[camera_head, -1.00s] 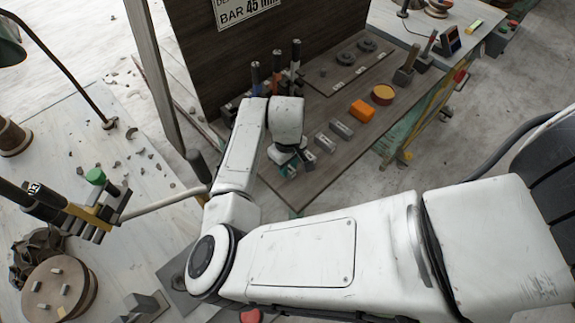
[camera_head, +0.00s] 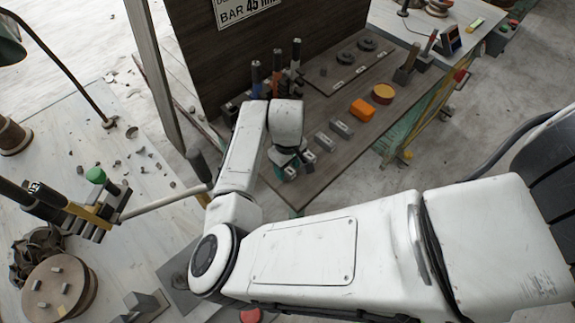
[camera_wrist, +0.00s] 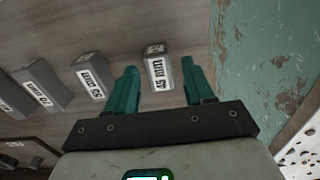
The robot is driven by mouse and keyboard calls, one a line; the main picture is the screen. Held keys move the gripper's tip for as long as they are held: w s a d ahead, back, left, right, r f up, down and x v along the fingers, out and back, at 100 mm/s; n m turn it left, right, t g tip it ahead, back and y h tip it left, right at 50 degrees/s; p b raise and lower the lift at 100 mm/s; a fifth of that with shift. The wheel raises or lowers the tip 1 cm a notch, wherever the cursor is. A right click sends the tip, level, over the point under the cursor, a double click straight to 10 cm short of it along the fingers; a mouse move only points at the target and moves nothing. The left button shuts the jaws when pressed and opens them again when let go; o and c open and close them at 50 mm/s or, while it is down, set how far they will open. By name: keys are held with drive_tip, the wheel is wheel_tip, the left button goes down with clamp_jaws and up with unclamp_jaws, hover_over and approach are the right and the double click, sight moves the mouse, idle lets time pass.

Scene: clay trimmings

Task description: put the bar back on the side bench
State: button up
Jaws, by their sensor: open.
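A grey bar labelled 45 mm (camera_wrist: 157,70) lies on the brown side bench (camera_head: 320,190) at the near end of a row of bars. My gripper (camera_wrist: 160,78) is open, with its teal fingers on either side of that bar. A sign (camera_head: 247,10) on the dark panel reads BAR 45 mm.
A 55 mm bar (camera_wrist: 91,80) lies close left of my gripper in the wrist view, with more labelled bars beyond. Upright tools (camera_head: 277,72) stand behind my wrist. The bench edge is close.

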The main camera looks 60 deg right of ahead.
wheel_tip(320, 180, up, 12)
drive_tip(key=s+d+r+t+h, duration=0.15)
drive_tip(key=d+r+h, duration=0.4)
drive_tip(key=d, duration=0.55)
drive_tip(key=n+y, duration=0.2)
hover_over(288, 169)
drive_tip(key=s+d, duration=0.2)
drive_tip(key=s, duration=0.3)
wheel_tip(288, 169, down, 7)
drive_tip(key=s+a+f+y, duration=0.1)
drive_tip(key=s+a+f, duration=0.2)
drive_tip(key=a, duration=0.3)
drive_tip(key=s+a+f+y, duration=0.2)
drive_tip(key=s+a+f, duration=0.2)
drive_tip(key=s+a, duration=0.2)
drive_tip(key=shift+a+n, duration=0.3)
drive_tip(key=shift+a, duration=0.5)
drive_tip(key=shift+g, duration=0.25)
